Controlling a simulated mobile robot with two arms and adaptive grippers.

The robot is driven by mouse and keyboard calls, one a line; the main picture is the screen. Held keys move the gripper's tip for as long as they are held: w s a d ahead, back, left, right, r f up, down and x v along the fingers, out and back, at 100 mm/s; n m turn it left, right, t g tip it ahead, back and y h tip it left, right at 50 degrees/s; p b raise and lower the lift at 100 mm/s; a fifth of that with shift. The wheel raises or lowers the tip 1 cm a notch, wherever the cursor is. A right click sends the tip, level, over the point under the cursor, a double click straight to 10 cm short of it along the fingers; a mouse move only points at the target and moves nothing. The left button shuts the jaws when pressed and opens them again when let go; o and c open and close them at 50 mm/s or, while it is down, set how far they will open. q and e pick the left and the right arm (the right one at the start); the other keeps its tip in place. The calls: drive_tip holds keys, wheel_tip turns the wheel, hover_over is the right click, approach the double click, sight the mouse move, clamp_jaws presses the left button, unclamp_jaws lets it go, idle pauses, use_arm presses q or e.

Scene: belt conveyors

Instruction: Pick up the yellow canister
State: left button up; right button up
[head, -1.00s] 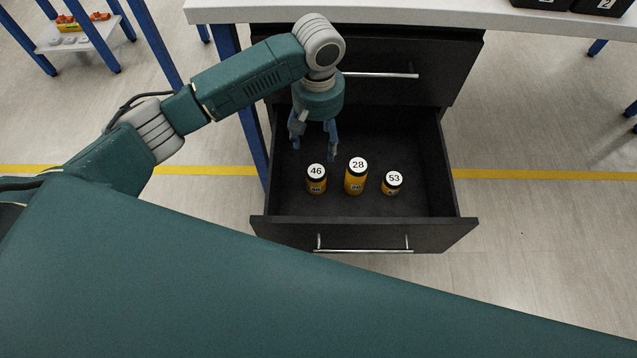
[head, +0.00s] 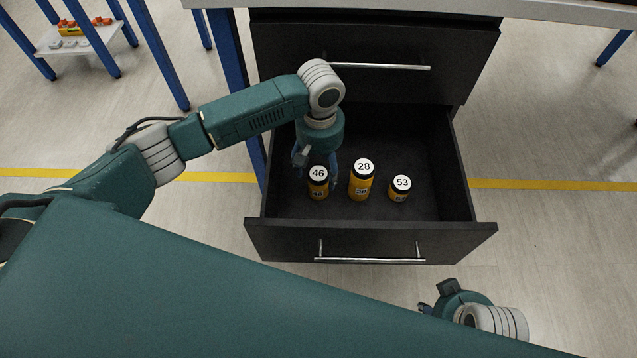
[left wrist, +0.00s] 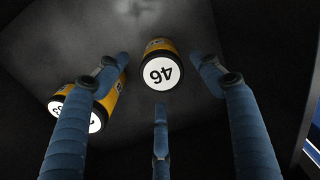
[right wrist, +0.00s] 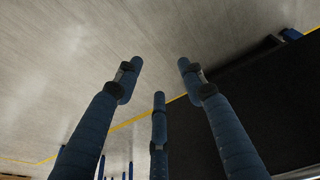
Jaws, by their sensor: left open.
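Three yellow canisters with dark lids and white number labels stand upright in the open drawer (head: 440,205): canister 46 (head: 318,192), taller canister 28 (head: 360,187) and canister 53 (head: 399,192). My left gripper (head: 318,178) points down into the drawer at canister 46, partly behind it in the head view. My right gripper (right wrist: 158,80) is open and empty, outside the drawer.
The drawer's front panel with a handle (head: 370,258) faces me. A closed drawer (head: 375,60) is above it, under a white tabletop. A blue table leg (head: 240,95) stands left of the cabinet. Free drawer floor lies right of canister 53.

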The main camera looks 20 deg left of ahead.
sight(318, 173)
use_arm(q)
wheel_tip(318, 173, down, 4)
drive_tip(key=shift+s+a+r+b, duration=0.1)
drive_tip(key=shift+s+a+b, duration=0.05)
drive_tip(key=shift+b, duration=0.35)
drive_tip(key=c, duration=1.4)
use_arm(e)
drive_tip(key=v, duration=0.5)
drive_tip(key=shift+w+d+r, duration=0.1)
drive_tip(key=shift+r, duration=0.05)
use_arm(q)
drive_tip(key=shift+r, duration=0.1)
